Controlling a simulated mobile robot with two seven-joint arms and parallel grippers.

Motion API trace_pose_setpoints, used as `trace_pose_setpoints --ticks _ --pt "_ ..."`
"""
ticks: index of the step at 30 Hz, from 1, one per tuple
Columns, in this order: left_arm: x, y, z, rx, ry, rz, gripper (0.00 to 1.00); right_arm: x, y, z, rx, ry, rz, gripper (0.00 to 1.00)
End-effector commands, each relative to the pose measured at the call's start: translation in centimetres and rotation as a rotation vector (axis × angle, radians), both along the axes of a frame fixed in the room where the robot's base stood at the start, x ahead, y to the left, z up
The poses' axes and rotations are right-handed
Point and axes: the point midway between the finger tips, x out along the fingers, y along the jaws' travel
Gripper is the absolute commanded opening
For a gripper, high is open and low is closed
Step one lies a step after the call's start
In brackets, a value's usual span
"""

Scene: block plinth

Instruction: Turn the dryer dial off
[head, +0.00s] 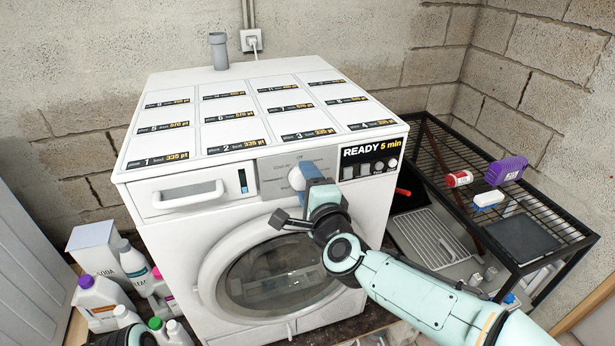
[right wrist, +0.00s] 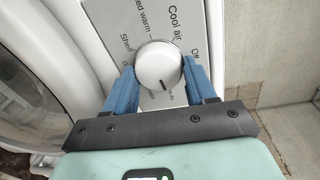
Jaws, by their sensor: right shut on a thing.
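The white dryer (head: 180,250) stands in the middle of the head view, with its control panel on the upper front. The round white dial (head: 296,179) is on this panel, partly covered by my right gripper (head: 307,176). In the right wrist view the dial (right wrist: 158,62) sits between the two blue fingers of my right gripper (right wrist: 159,68), which is shut on it. A dark mark on the dial points toward the bottom of that view. Labels around it include "Cool air" and a partly cut "Of".
Several bottles (head: 100,300) and a white box stand on the floor left of the dryer. A black wire rack (head: 450,160) with a purple item (head: 506,170) stands close on the right. A grey cup (head: 218,50) is on the dryer top.

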Motion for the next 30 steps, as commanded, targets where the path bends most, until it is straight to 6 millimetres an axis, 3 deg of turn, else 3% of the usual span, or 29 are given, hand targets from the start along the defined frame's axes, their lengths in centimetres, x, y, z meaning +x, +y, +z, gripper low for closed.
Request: trace_pose_setpoints --ticks 12,30 --pt "0.9 0.0 2.4 0.0 -0.01 -0.001 0.84 0.0 0.2 0.2 -0.379 -0.121 0.002 0.25" --pt "1.9 0.0 4.5 0.0 -0.021 0.0 0.84 -0.1 0.3 0.3 -0.919 -0.298 0.001 0.25"
